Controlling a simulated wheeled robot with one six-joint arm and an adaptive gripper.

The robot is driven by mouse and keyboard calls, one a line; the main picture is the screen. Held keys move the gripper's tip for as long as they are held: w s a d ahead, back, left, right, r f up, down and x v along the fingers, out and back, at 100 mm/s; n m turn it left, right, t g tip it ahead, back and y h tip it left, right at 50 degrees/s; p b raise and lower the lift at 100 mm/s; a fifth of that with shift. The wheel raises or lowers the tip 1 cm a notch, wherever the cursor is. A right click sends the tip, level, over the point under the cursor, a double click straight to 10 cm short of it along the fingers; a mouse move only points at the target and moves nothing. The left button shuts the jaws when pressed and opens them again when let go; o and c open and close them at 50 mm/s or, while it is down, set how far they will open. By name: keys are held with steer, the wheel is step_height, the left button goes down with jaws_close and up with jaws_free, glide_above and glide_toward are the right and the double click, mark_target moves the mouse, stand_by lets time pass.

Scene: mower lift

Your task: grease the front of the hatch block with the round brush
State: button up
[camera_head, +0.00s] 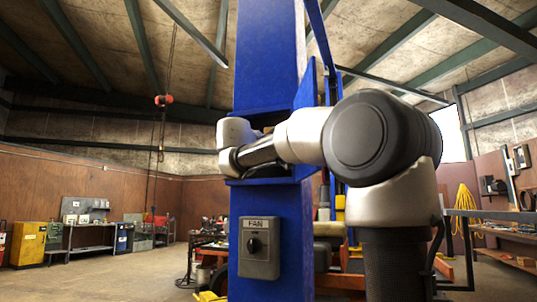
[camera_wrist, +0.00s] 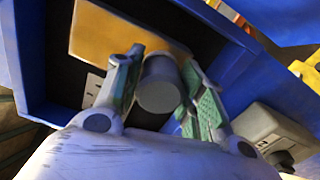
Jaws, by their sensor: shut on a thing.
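In the wrist view my gripper (camera_wrist: 163,78) is shut on a grey cylinder, the handle end of the round brush (camera_wrist: 159,92), between its green-padded fingers. The brush head is hidden behind the handle. Beyond it is a flat tan-yellow block face (camera_wrist: 105,32), which looks like the hatch block, inside a dark recess with blue walls. I cannot tell whether the bristles touch the block. In the head view my arm reaches across to the opening in the blue column (camera_head: 270,90); gripper, brush and block are hidden there.
A grey switch box marked FAN (camera_head: 259,248) is on the column below the opening; it shows at lower right in the wrist view (camera_wrist: 270,133). A pale socket plate (camera_wrist: 92,88) is inside the recess. Blue walls (camera_wrist: 60,120) lie close around my gripper.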

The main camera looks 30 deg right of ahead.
steer(key=shift+f, duration=1.5)
steer(key=shift+w+a+r, duration=0.1)
steer(key=shift+w+r, duration=0.05)
steer(key=shift+r, duration=1.8)
step_height(320, 180, down, 4)
steer(key=v, duration=0.6)
steer(key=shift+a, duration=0.2)
steer(key=shift+v, duration=1.45)
